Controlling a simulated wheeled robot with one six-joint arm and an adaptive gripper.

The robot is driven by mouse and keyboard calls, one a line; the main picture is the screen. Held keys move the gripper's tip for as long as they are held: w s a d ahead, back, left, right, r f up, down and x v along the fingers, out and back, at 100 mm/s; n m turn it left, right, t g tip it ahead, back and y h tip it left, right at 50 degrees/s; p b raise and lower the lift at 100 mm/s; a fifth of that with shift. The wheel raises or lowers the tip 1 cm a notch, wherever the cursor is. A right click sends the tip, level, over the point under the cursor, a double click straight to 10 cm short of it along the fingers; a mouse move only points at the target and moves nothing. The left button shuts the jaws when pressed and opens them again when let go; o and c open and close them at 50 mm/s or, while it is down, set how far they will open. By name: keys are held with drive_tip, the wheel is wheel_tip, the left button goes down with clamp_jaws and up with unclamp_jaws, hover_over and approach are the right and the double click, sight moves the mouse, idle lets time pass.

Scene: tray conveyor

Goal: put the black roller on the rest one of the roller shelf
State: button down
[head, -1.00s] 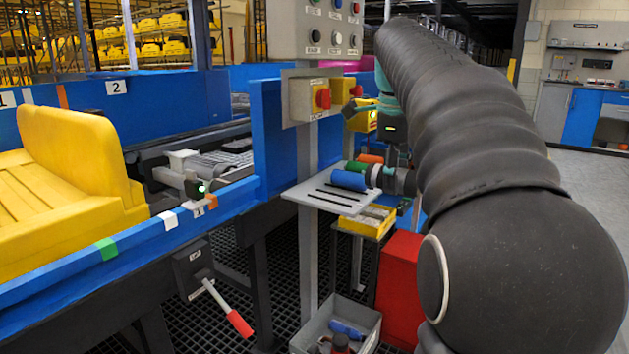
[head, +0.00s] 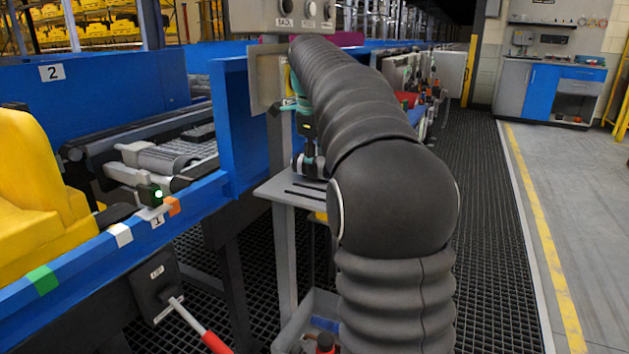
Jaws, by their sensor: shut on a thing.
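The roller shelf (head: 272,188) is a light grey plate with dark slots, just right of the blue conveyor post. My gripper (head: 309,158) is small and partly covered by my own arm. It points down over the shelf's back part and is shut on a dark piece, apparently the black roller (head: 308,170). Whether the roller touches the shelf cannot be told. My arm hides the shelf's right part and any rollers there, so the rests cannot be told apart.
The conveyor's blue side rail (head: 130,233) and a yellow tray (head: 35,200) are on the left. A lever with a red handle (head: 215,342) sticks out below the rail. A grey bin (head: 290,335) stands on the floor under the shelf. The aisle (head: 530,240) at right is clear.

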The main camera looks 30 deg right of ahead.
sight(315, 195)
drive_tip(key=shift+w+f, duration=0.3)
drive_tip(key=shift+w, duration=0.2)
drive_tip(key=shift+a+f+b, duration=0.1)
drive_tip(key=shift+f+b, duration=0.4)
drive_tip(key=shift+f, duration=1.5)
drive_tip(key=shift+f, duration=0.15)
drive_tip(key=c, duration=0.6)
unclamp_jaws()
drive_tip(key=shift+o, duration=0.2)
drive_tip(key=r+p, duration=0.1)
drive_tip(key=r, duration=0.3)
drive_tip(key=a+r+p, duration=0.1)
drive_tip(key=r, duration=0.3)
drive_tip(key=s+r+p, duration=0.1)
drive_tip(key=r, duration=0.3)
drive_tip(key=shift+a+r, duration=0.1)
drive_tip(key=shift+a, duration=0.1)
drive_tip(key=shift+s, duration=0.1)
